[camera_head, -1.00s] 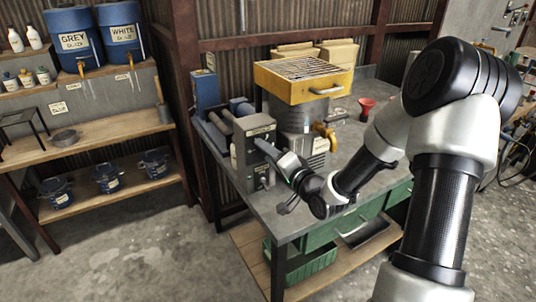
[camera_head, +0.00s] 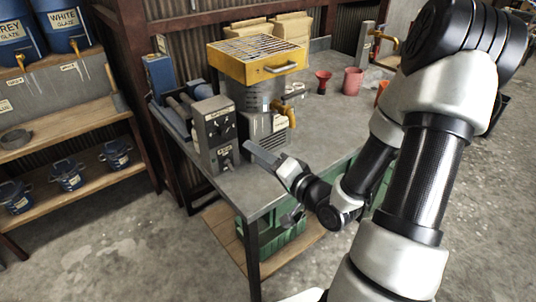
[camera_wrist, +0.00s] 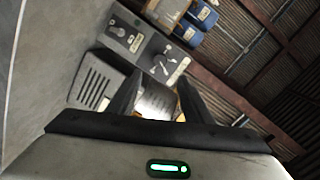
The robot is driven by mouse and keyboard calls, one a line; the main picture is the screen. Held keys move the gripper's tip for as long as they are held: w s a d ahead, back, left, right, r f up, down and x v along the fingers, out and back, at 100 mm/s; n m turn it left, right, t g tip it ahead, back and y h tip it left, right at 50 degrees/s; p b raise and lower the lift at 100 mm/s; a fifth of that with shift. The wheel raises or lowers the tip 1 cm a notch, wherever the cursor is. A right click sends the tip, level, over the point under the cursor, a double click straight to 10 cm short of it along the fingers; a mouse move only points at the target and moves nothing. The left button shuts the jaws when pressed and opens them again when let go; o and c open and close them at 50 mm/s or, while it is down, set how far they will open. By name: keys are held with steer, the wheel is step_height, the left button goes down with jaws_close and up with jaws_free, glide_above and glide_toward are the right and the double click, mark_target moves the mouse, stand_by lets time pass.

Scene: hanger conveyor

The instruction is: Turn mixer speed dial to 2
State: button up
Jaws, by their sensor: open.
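A grey control box (camera_head: 222,122) stands at the left front corner of the workbench, with dark knobs and pale labels on its front. One dark knob (camera_head: 228,130) shows there, but its setting is too small to read. In the wrist view the box (camera_wrist: 136,42) appears tilted, beyond the fingers, with a dark knob (camera_wrist: 161,65) on its face. My gripper (camera_head: 250,147) is open and empty, in front and to the right of the box, apart from it.
A yellow-topped machine with a grate (camera_head: 256,60) stands behind the box. Shelves with blue glaze drums (camera_head: 68,22) stand at left. The floor in front is clear.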

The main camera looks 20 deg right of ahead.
steer(key=shift+p+v, duration=1.85)
steer(key=shift+p, duration=0.35)
